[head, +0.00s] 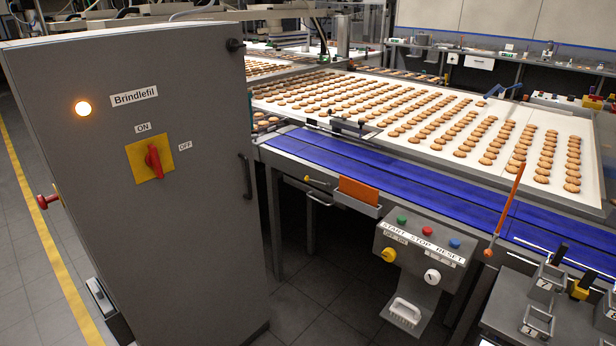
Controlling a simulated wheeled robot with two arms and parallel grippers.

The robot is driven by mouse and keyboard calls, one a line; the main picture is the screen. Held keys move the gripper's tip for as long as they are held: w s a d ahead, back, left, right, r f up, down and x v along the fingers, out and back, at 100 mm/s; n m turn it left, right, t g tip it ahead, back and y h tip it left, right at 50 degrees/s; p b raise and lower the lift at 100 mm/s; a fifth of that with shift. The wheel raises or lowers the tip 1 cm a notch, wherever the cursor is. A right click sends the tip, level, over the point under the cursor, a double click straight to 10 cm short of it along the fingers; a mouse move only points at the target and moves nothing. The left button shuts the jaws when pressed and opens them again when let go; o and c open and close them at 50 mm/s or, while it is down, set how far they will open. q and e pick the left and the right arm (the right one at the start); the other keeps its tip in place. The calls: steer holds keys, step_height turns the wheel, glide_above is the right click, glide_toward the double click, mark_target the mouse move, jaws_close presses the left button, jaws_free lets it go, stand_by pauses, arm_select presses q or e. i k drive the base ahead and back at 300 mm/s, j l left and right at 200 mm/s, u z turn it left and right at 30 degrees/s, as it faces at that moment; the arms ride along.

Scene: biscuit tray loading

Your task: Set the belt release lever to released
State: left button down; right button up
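A long orange lever (507,207) stands at the front edge of the blue belt, right of the control box. It rises from a pivot near the belt frame and leans slightly to the right at its top. A smaller lever with a yellow tip (316,181) sticks out of the belt frame at the left. I see no label on either, so I cannot tell for sure which is the belt release lever or which position is released. Neither of my grippers is in view.
A tall grey cabinet (130,230) with a red and yellow switch (152,159) fills the left. A control box (420,245) with several buttons hangs below the blue belt (400,187). Biscuits lie in rows on the white conveyor (470,180). Numbered metal holders (538,322) stand at lower right.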

mark_target(307, 179)
steer(key=j+z, duration=0.25)
steer(key=j, duration=0.4)
steer(key=k+j+z, duration=0.2)
steer(key=j, duration=0.4)
steer(key=i+l+u, duration=0.25)
steer(key=i, duration=0.35)
steer(key=i+l+u, duration=0.25)
steer(key=i, duration=0.4)
steer(key=i+l+u, duration=0.25)
steer(key=i+l, duration=0.3)
